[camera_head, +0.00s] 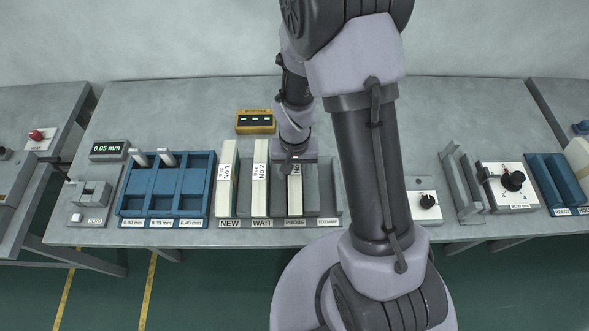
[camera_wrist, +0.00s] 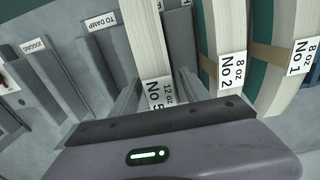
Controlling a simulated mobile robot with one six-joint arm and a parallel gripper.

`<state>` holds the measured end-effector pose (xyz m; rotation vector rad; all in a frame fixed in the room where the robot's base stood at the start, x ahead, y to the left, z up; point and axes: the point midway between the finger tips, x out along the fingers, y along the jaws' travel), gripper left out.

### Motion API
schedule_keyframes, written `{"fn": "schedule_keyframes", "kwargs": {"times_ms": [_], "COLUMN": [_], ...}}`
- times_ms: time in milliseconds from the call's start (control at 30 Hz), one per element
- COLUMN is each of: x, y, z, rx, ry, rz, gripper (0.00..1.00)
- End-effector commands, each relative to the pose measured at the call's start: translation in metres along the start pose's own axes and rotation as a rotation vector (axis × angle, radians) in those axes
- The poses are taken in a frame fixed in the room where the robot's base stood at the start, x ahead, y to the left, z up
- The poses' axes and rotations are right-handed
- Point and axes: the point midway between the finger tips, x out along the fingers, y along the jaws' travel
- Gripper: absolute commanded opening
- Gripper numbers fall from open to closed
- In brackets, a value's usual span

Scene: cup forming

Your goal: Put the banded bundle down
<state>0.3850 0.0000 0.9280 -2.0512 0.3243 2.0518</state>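A pale upright bundle labelled 12 oz No 5 (camera_wrist: 146,38) stands in the rack slot marked PROBE; part of it also shows in the head view (camera_head: 295,191). My gripper (camera_head: 294,161) is over this bundle from above. In the wrist view my gripper's fingers (camera_wrist: 158,88) straddle the bundle, one on each side, with a narrow gap seemingly visible beside it. The fingers look open. The band on this bundle is hidden, and so is its foot.
Bundle No 2 (camera_head: 260,184) stands in WAIT and bundle No 1 (camera_head: 227,179) in NEW; both have tan bands. The TO DAMP slot (camera_wrist: 107,45) beside PROBE looks empty. A blue tray (camera_head: 165,188) lies left, and a yellow display box (camera_head: 255,121) stands behind the rack.

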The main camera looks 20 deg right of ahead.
Motion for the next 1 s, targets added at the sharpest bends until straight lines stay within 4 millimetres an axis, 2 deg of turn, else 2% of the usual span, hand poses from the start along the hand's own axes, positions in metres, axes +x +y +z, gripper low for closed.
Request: {"fn": "schedule_keyframes", "kwargs": {"times_ms": [167, 267, 600, 800, 867, 967, 1000], "x": [-0.001, -0.01, -0.102, -0.129, -0.149, -0.21, -0.237], "y": [0.0, 0.0, 0.0, 0.0, -0.001, -0.003, -0.002], "z": [0.0, -0.001, -0.001, 0.0, 0.001, 0.015, 0.026], "rx": [0.0, 0.0, -0.001, 0.002, 0.008, 0.031, 0.042], "ry": [0.0, 0.002, 0.005, 0.009, 0.037, 0.125, 0.167], "rz": [0.0, -0.001, -0.001, -0.004, -0.02, -0.076, -0.107], "gripper": [0.54, 0.54, 0.54, 0.54, 0.54, 0.54, 0.54]}}
